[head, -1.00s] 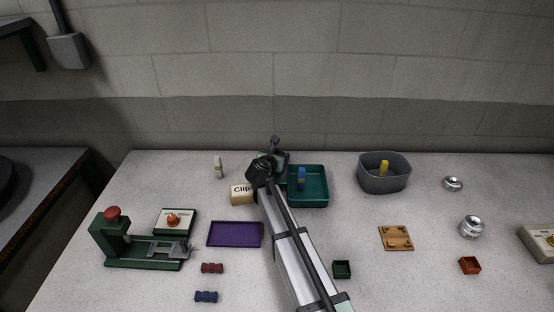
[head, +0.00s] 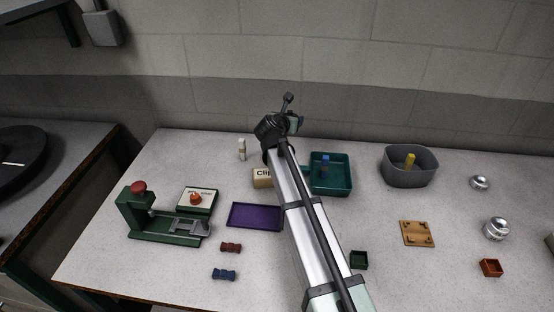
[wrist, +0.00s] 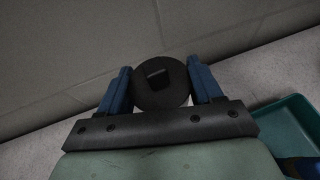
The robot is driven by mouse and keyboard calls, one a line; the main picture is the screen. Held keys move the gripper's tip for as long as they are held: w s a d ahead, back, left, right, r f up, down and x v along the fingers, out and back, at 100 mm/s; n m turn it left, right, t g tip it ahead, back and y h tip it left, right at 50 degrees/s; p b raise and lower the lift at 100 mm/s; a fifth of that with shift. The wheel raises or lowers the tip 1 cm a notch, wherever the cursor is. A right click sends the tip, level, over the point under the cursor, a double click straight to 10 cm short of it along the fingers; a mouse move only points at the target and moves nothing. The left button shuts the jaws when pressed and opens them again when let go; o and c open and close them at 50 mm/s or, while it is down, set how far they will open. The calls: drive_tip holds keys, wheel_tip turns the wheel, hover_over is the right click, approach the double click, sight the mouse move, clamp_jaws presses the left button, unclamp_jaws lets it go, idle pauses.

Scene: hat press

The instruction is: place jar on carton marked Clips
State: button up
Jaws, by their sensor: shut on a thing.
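My gripper (wrist: 160,88) is shut on the jar (wrist: 160,92), which shows as a round black lid with a slot-like mark between the blue fingers in the wrist view. A sliver of pale body shows beneath the lid. In the head view my gripper (head: 292,122) is raised near the back of the table; the jar cannot be made out there. The tan carton marked Clips (head: 261,178) stands below and left of my gripper in the picture, its right side hidden by my arm. Only "Clip" can be read.
A teal tray (head: 345,190) with a blue item is right of my arm. A grey tub (head: 410,178) stands farther right. A white bottle (head: 242,150) stands behind the carton. A purple mat (head: 255,217) and green press (head: 140,218) lie in front and left.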

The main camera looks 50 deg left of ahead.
drive_tip(key=s+a+r+y, duration=0.1)
drive_tip(key=s+a+r, duration=0.1)
drive_tip(key=s, duration=0.5)
drive_tip(key=r+h, duration=0.1)
drive_tip(key=h, duration=0.1)
hover_over(267, 173)
drive_tip(key=shift+m+t, duration=0.3)
drive_tip(key=shift+m, duration=0.1)
drive_tip(key=shift+w+f, duration=0.15)
drive_tip(key=shift+f, duration=4.5)
drive_tip(key=o, duration=1.2)
drive_tip(key=shift+f, duration=0.15)
drive_tip(key=shift+o, duration=0.2)
